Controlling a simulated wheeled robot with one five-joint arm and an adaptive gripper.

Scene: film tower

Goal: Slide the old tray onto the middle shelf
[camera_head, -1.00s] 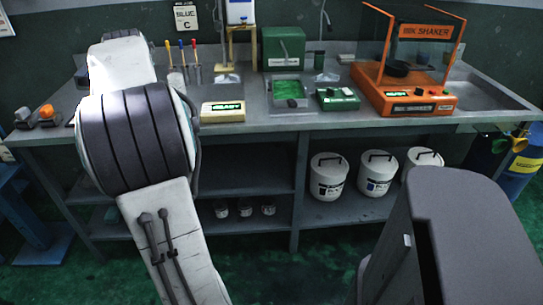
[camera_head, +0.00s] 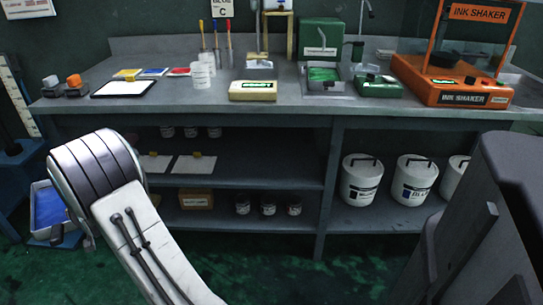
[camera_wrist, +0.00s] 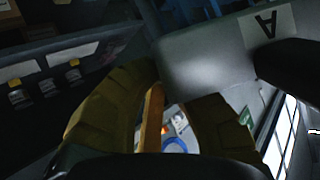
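A pale grey tray with a blue inside (camera_head: 50,206) is low at the far left of the head view, partly behind my arm. In the wrist view, a grey body with an "A" label (camera_wrist: 205,65) lies close by my fingers; I cannot tell whether it is that tray. My gripper (camera_wrist: 170,95) shows in the wrist view as two dark olive fingers with a gap and an orange-brown bar between them. Whether they grip anything is unclear. In the head view my arm hides the gripper. The middle shelf (camera_head: 255,172) under the bench holds two white sheets with yellow tags.
The bench (camera_head: 215,105) carries an orange ink shaker (camera_head: 455,90) and a beige device (camera_head: 253,91). A brown box (camera_head: 196,199) and small jars are on the lower shelf. White buckets (camera_head: 361,182) stand at right. The middle shelf's right part is bare.

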